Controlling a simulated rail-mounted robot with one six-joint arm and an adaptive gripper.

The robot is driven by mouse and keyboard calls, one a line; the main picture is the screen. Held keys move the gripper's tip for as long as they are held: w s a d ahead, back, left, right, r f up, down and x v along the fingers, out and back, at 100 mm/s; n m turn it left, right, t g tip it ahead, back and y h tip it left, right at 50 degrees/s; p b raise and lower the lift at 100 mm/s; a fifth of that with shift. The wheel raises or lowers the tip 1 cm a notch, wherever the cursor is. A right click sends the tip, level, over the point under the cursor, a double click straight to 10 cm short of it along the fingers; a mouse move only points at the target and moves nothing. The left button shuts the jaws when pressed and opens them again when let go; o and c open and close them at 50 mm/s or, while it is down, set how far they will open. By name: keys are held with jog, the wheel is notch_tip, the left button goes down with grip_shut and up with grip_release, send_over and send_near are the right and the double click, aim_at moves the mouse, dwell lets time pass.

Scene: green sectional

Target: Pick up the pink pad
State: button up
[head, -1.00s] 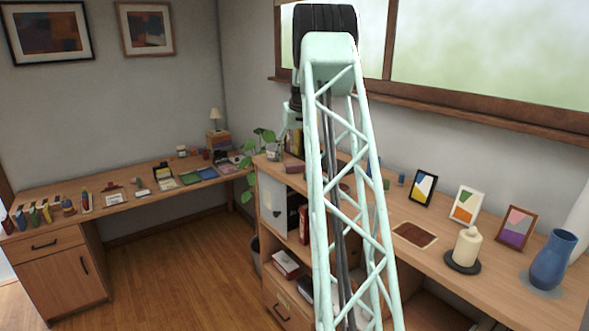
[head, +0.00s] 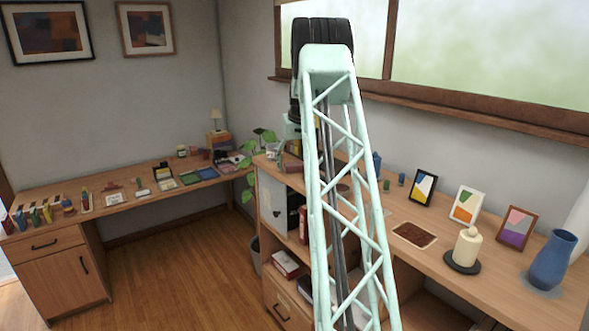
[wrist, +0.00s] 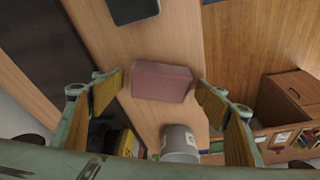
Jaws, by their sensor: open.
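The pink pad (wrist: 160,82) is a dusty-pink block lying on the wooden desktop in the middle of the wrist view. My gripper (wrist: 160,86) is open, with one finger to the left of the pad and one to the right. Gaps show between the pad and both fingers in the picture, and nothing is held.
A grey cup-like container (wrist: 178,141) stands close to the pad, toward the gripper's base. A dark flat item (wrist: 132,8) lies beyond the pad. In the head view, a cream bottle (head: 467,247), a blue vase (head: 553,262) and picture frames stand farther right on the desk.

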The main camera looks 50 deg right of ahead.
aim_at(295, 164)
jog(key=shift+c, duration=0.7)
jog(key=c, duration=0.8)
jog(key=shift+r, duration=0.1)
jog(key=shift+r, duration=4.95)
jog(key=shift+o, duration=0.3)
